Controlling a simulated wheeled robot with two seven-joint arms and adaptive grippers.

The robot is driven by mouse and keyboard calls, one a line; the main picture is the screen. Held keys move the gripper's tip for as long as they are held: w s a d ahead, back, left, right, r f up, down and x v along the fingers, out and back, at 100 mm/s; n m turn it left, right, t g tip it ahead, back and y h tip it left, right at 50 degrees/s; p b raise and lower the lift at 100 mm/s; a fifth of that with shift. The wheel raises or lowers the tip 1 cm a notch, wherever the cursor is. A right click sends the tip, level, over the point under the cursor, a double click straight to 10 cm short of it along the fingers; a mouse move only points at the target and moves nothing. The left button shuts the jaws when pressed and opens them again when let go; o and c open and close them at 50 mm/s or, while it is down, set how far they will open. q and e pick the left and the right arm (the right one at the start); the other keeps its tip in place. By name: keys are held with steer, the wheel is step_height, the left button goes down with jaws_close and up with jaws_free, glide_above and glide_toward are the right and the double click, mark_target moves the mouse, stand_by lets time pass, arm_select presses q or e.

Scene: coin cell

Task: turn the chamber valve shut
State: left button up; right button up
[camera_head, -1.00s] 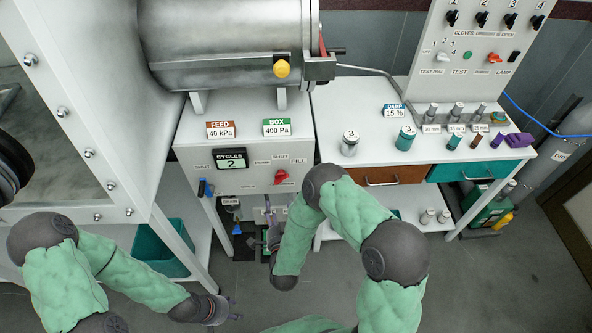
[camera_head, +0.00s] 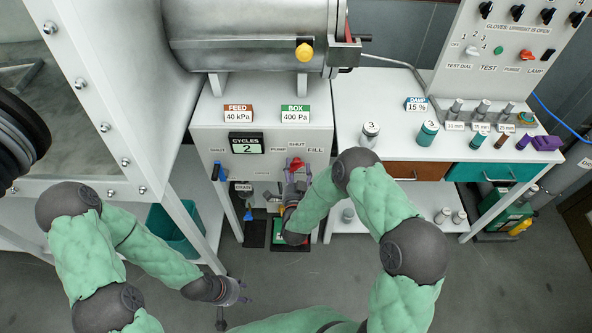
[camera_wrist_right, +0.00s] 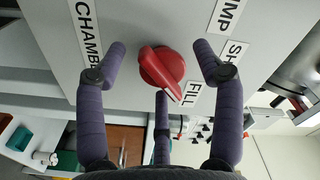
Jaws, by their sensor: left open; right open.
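The chamber valve is a red knob (camera_head: 296,162) on the front panel of the white cabinet, among the PUMP, SHUT and FILL labels. In the right wrist view the knob (camera_wrist_right: 162,66) shows large, and the white mark on its handle points toward the FILL label (camera_wrist_right: 191,94). My right gripper (camera_head: 297,183) is open just in front of the knob; in the wrist view its purple fingers (camera_wrist_right: 160,68) are spread on either side of it, with gaps showing and no grip. My left gripper (camera_head: 243,291) is open and empty, low over the floor at left.
A blue handle (camera_head: 217,171) is on the same panel at left. The CYCLES display (camera_head: 246,144) reads 2. A steel chamber (camera_head: 255,40) stands above the cabinet. A white bench (camera_head: 385,90) with drawers is at right. A teal bin (camera_head: 176,235) stands at lower left.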

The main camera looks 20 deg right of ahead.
steer(key=shift+w+d, duration=0.1)
steer(key=shift+w, duration=0.15)
steer(key=c, duration=1.1)
steer(key=n+b, duration=0.1)
steer(key=n, duration=0.3)
steer(key=shift+n, duration=0.3)
steer(key=n+b, duration=0.1)
steer(key=n, duration=0.4)
steer(key=shift+s+f, duration=0.1)
steer(key=shift+n, duration=0.3)
